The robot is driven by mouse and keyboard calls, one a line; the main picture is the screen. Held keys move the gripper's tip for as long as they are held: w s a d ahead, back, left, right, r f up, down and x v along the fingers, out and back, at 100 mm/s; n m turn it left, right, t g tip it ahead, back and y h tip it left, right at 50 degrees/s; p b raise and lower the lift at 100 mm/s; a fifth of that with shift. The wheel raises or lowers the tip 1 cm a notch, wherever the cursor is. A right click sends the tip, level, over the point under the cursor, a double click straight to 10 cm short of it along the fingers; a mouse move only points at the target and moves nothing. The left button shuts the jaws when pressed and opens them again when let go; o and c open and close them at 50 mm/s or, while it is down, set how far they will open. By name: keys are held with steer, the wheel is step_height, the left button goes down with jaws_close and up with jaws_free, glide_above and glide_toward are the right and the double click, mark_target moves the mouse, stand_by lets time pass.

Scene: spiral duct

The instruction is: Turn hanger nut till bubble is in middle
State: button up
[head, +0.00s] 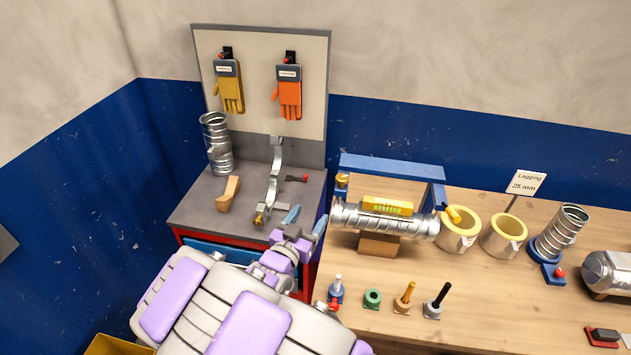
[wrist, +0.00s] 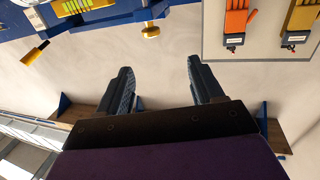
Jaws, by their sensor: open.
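My gripper (head: 307,214) is open and empty, left of the duct's left end. Both fingers show apart in the wrist view (wrist: 159,65), with clear space between them and the nut.
A grey cabinet (head: 190,205) on the left holds a duct piece (head: 215,140), a wooden block and a curved metal piece (head: 274,180). Two cream pots (head: 502,236) stand right of the duct. Several small tools line the bench front. Gloves (head: 288,92) hang behind.

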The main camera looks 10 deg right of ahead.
steer(key=w+d, duration=0.2)
steer(key=d, duration=0.4)
glide_toward(337, 177)
steer(key=w, duration=0.2)
steer(key=w+d, duration=0.1)
steer(key=d, duration=0.1)
steer(key=w+d, duration=0.1)
steer(key=d, duration=0.2)
steer(key=w+d, duration=0.2)
steer(key=shift+w+d+f, duration=0.1)
steer(key=shift+d+f, duration=0.05)
steer(key=shift+f, duration=0.1)
steer(key=shift+w, duration=0.4)
steer(key=shift+w+a, duration=0.75)
steer(key=shift+a, duration=0.3)
steer(key=d, duration=0.2)
steer(key=shift+w+d, duration=0.1)
steer(key=shift+d, duration=0.3)
steer(key=shift+c, duration=1.4)
steer(key=shift+a, duration=0.7)
steer(key=shift+c, duration=1.4)
steer(key=shift+a, duration=0.2)
steer(key=c, duration=0.3)
steer(key=shift+d+r, duration=0.1)
steer(key=shift+d, duration=0.15)
steer(key=shift+c, duration=0.4)
